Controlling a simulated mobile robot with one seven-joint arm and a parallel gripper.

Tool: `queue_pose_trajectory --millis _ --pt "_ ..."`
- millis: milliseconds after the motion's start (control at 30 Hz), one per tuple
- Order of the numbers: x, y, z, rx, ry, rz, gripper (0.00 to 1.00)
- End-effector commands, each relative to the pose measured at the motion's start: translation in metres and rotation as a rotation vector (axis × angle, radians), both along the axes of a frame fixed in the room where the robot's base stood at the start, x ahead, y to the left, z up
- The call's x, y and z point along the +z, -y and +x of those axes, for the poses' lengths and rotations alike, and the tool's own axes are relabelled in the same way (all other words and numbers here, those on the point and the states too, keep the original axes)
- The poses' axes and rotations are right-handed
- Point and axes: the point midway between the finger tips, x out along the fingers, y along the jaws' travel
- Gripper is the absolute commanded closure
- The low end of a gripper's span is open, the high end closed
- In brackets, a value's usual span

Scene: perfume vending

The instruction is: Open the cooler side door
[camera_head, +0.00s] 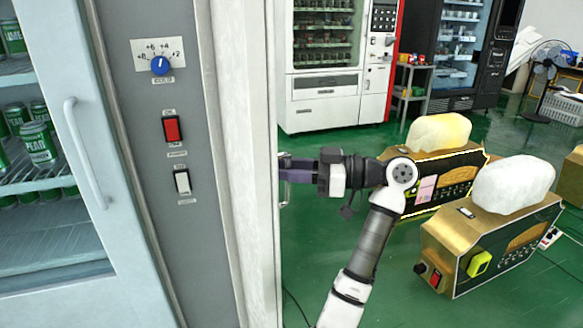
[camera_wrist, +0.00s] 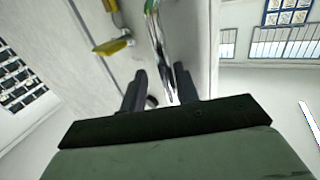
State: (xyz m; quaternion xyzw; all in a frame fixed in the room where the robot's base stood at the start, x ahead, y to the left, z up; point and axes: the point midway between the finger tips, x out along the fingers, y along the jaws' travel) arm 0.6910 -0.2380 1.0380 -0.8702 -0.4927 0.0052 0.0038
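The cooler (camera_head: 200,250) fills the left of the head view, and its side face is seen almost edge-on. My gripper (camera_head: 287,168) is at that side edge, beside a small pale handle (camera_head: 284,190) that is partly hidden. In the wrist view the two dark fingers of my gripper (camera_wrist: 159,82) are apart. A shiny metal bar handle (camera_wrist: 157,40) runs down into the gap between them. I cannot tell whether the fingers touch it. A pale grey panel (camera_wrist: 95,75) with a dark seam lies behind. No opening of the side door is visible.
The cooler's glass front door (camera_head: 50,170) has a white handle (camera_head: 85,155). A panel holds a blue knob (camera_head: 160,65) and switches. Gold machines (camera_head: 490,235) stand at right. A red-and-white vending machine (camera_head: 330,90) stands behind. Green floor (camera_head: 330,225) is open near the arm.

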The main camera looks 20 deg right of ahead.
Motion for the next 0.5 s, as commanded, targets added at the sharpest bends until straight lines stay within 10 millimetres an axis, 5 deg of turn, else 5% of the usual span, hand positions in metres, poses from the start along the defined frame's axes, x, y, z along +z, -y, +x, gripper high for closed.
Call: queue_pose_trajectory --millis 333,500 --pt "0.003 0.004 -0.004 -0.003 0.008 -0.001 0.66" --pt "0.002 0.023 -0.015 -0.005 0.009 0.0 0.66"
